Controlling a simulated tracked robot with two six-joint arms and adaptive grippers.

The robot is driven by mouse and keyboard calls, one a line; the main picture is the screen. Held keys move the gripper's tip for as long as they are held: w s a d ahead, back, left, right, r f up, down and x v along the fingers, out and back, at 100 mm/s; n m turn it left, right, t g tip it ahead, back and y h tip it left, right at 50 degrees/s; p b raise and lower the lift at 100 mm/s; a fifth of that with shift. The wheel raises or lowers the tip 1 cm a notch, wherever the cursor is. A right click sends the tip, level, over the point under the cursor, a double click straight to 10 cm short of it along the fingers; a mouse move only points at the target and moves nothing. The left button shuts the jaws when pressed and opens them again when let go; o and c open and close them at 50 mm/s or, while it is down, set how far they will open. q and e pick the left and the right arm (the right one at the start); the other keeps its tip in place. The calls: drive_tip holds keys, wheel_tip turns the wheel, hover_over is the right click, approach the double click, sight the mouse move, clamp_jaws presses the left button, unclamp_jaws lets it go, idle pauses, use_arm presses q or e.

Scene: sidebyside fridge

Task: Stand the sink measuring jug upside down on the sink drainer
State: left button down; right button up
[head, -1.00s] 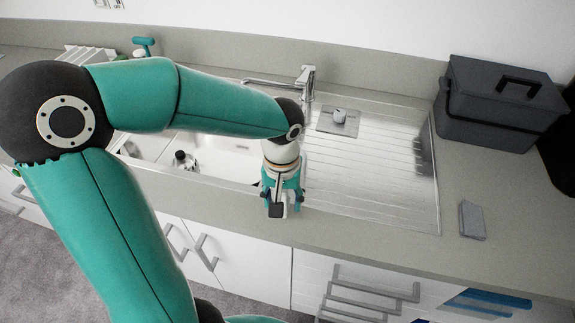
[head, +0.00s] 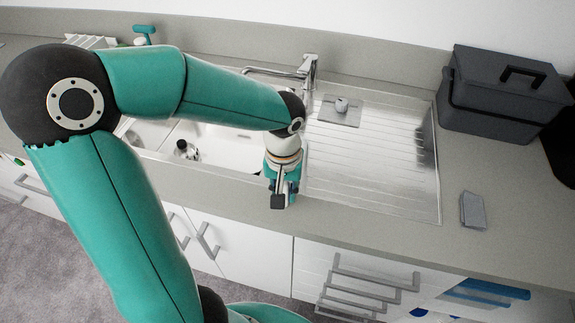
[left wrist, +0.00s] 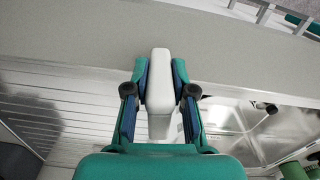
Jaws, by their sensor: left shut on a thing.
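My left gripper (head: 283,190) is above the front strip of the counter, near the border between the sink and the drainer. It is shut on a pale, rounded thing, which shows between the fingers in the left wrist view (left wrist: 160,85). This may be the measuring jug or its handle; most of its shape is hidden by the gripper, so I cannot tell which way up it is. The ribbed steel sink drainer (head: 385,180) lies to the right of the gripper, its ribbed part bare. My right gripper is not in view.
A grey mat (head: 330,117) with a small grey object (head: 341,104) lies at the drainer's back. The tap (head: 309,70) stands behind. A dark-topped item (head: 186,150) is in the white sink (head: 232,152). A grey toolbox (head: 500,95) and a grey cloth (head: 473,210) are at the right.

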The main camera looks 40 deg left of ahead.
use_arm(q)
drive_tip(key=shift+r, duration=0.15)
wheel_tip(320, 180, up, 20)
drive_tip(key=shift+p, duration=0.3)
drive_tip(key=c, duration=1.7)
unclamp_jaws()
clamp_jaws()
